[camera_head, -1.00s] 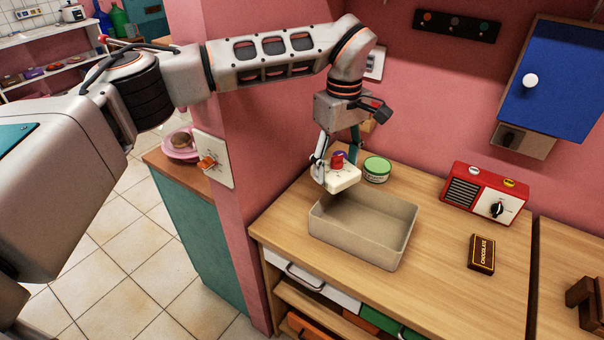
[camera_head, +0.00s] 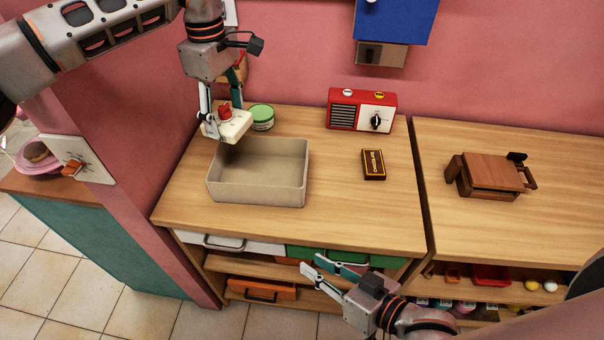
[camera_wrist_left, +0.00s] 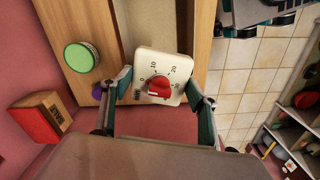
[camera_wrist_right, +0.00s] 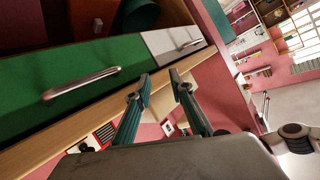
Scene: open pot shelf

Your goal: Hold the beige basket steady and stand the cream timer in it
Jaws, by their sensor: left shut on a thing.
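The beige basket (camera_head: 257,193) is an open, empty-looking rectangular tray on the wooden counter. My left gripper (camera_head: 224,118) is shut on the cream timer (camera_head: 236,127), a white square block with a red knob. It holds the timer above the basket's back left corner. In the left wrist view the timer's numbered dial (camera_wrist_left: 172,67) faces the camera, between both fingers. My right gripper (camera_head: 327,268) is open and empty, in front of the counter and below its top, apart from the basket. The right wrist view shows its fingers (camera_wrist_right: 160,86) spread.
A green-lidded tin (camera_head: 262,118) stands close behind the basket. A red radio (camera_head: 361,109) and a chocolate box (camera_head: 373,165) are to the right. A brown wooden item (camera_head: 490,176) sits on the neighbouring counter. Drawers (camera_head: 310,253) lie under the front edge.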

